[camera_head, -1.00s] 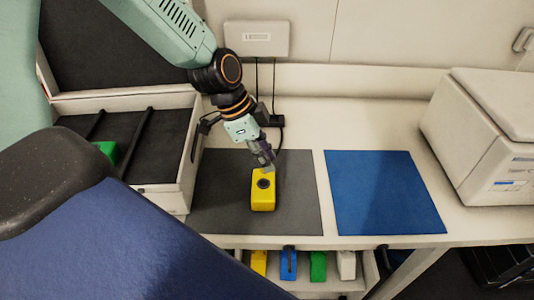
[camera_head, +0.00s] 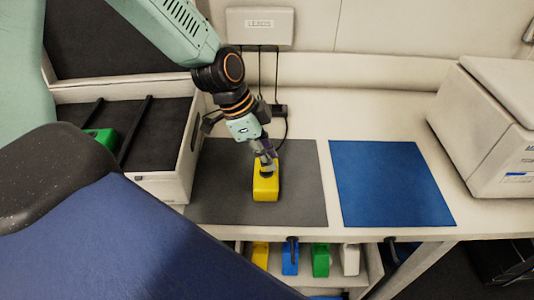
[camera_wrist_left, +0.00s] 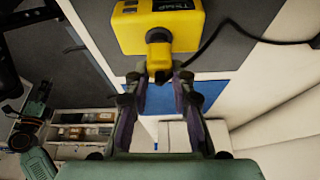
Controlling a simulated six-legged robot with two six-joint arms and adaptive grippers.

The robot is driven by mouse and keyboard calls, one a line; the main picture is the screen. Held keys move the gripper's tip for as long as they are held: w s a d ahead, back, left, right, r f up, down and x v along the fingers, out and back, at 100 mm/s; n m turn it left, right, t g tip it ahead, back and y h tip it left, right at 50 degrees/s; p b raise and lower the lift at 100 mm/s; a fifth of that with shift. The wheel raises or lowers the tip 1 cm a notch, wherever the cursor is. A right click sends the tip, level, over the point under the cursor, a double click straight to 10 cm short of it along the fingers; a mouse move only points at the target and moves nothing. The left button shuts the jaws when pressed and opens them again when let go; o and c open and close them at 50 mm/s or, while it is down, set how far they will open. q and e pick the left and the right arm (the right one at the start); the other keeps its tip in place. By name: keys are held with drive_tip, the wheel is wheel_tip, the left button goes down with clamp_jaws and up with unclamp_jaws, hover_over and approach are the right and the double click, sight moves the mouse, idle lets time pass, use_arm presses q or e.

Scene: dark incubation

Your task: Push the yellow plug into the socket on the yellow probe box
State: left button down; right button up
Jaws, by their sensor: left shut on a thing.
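The yellow probe box (camera_head: 266,190) stands on the grey mat in the head view. In the left wrist view the box (camera_wrist_left: 190,28) lies at the top, with a label. My left gripper (camera_head: 268,165) reaches down over the box's far part. In the wrist view its fingers (camera_wrist_left: 159,80) are closed around the yellow plug (camera_wrist_left: 159,58). The plug is lined up with the dark round socket (camera_wrist_left: 158,35) and appears to meet it; I cannot tell how deep it sits. A black cable (camera_wrist_left: 245,36) runs right from near the plug. My right gripper is not in view.
The grey mat (camera_head: 305,205) has bare room right of the box. A blue mat (camera_head: 390,185) is clear. A white case (camera_head: 165,187) with a green block (camera_head: 100,140) stands left, a white machine (camera_head: 490,120) right. Coloured boxes sit on a shelf below.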

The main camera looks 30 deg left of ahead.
use_arm(q)
drive_tip(key=shift+w+d, duration=0.1)
drive_tip(key=shift+d, duration=0.05)
drive_tip(key=shift+s+a+p, duration=0.3)
drive_tip(key=shift+s+a, duration=0.05)
drive_tip(key=shift+w+d, duration=0.1)
drive_tip(key=shift+w+d, duration=0.1)
idle(0.4)
drive_tip(key=shift+w+b, duration=0.1)
drive_tip(key=shift+b, duration=0.35)
idle(0.5)
